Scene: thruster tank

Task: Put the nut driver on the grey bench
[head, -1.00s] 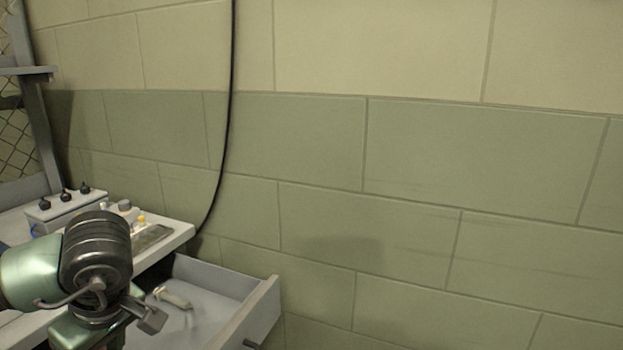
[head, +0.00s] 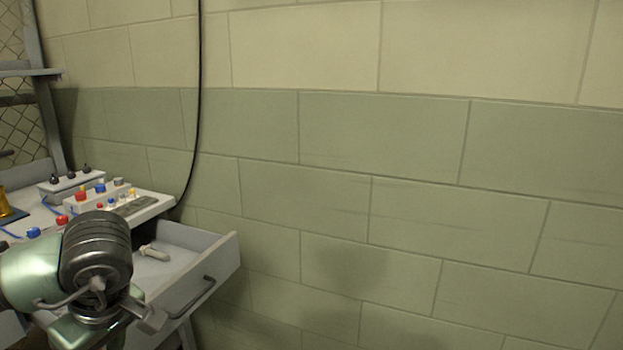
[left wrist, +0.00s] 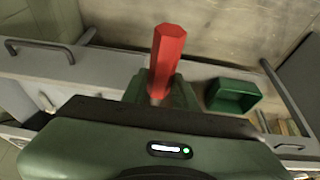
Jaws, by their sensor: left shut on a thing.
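My left gripper (left wrist: 160,92) is shut on a tool with a red hexagonal handle (left wrist: 168,48), which looks like the nut driver. The handle stands up between the fingers; the tool's lower part is hidden. In the head view my left arm is at the lower left, and the held tool cannot be made out. A pale grey worktop (head: 158,204) stands at the left beyond the arm; I cannot tell whether it is the grey bench. My right gripper is not in view.
An open drawer (head: 215,258) below the worktop holds a pale tool (head: 154,252). Control boxes with coloured knobs (head: 80,196) crowd the worktop. The left wrist view shows a green bin (left wrist: 233,95) and drawer handles (left wrist: 40,46). A tiled wall (head: 390,190) fills the right.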

